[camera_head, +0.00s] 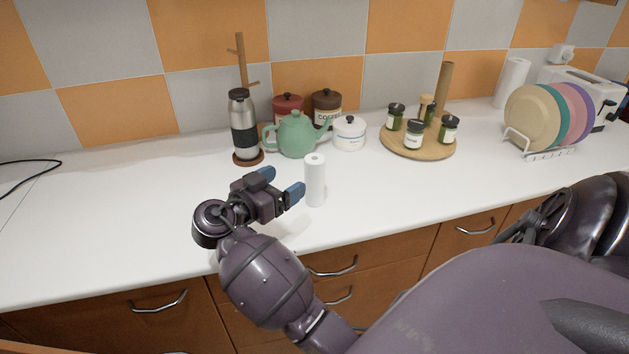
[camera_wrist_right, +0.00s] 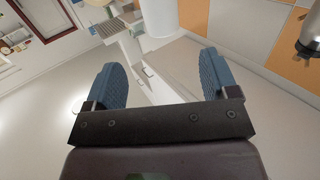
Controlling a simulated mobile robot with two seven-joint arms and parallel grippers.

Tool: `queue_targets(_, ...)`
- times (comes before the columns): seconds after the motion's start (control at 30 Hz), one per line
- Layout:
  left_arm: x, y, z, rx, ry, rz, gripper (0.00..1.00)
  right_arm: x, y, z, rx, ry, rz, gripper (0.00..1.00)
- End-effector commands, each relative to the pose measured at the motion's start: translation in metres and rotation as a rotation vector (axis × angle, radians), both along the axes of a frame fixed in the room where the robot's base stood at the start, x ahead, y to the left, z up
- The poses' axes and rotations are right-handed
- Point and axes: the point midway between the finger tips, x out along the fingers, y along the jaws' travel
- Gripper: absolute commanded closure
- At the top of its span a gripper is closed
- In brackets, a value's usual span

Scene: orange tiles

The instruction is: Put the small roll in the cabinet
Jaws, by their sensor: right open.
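The small roll (camera_head: 315,182) is a white cylinder standing upright on the white counter, near its front edge. My right gripper (camera_head: 281,183) is open and empty, just left of the roll, with its blue fingers pointing toward it. In the right wrist view, the open fingers (camera_wrist_right: 162,65) frame the lower end of a white cylinder (camera_wrist_right: 161,18), which appears to be the roll, just beyond the fingertips. Wooden cabinet fronts (camera_head: 138,325) with metal handles lie below the counter and look shut. My left gripper is not in view.
A steel bottle (camera_head: 243,125), a green teapot (camera_head: 296,135) and a white pot (camera_head: 348,133) stand behind the roll. A round wooden tray (camera_head: 402,149) with jars and a plate rack (camera_head: 550,153) are to the right. The counter's left side is mostly clear.

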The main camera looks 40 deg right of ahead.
Motion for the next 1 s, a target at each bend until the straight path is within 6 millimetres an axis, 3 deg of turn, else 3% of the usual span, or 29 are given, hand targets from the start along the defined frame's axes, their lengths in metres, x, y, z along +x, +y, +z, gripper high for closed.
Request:
queue_targets(0.4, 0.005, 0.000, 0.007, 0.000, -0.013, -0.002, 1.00, 0.004, -0.049, -0.001, -0.001, -0.012, -0.002, 0.20)
queue_targets(0.63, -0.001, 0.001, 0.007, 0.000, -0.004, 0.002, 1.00, 0.006, -0.062, 0.000, -0.001, -0.011, -0.001, 0.20)
queue_targets(1.0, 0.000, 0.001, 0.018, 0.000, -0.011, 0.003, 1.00, 0.011, -0.105, 0.002, -0.001, -0.010, 0.000, 0.20)
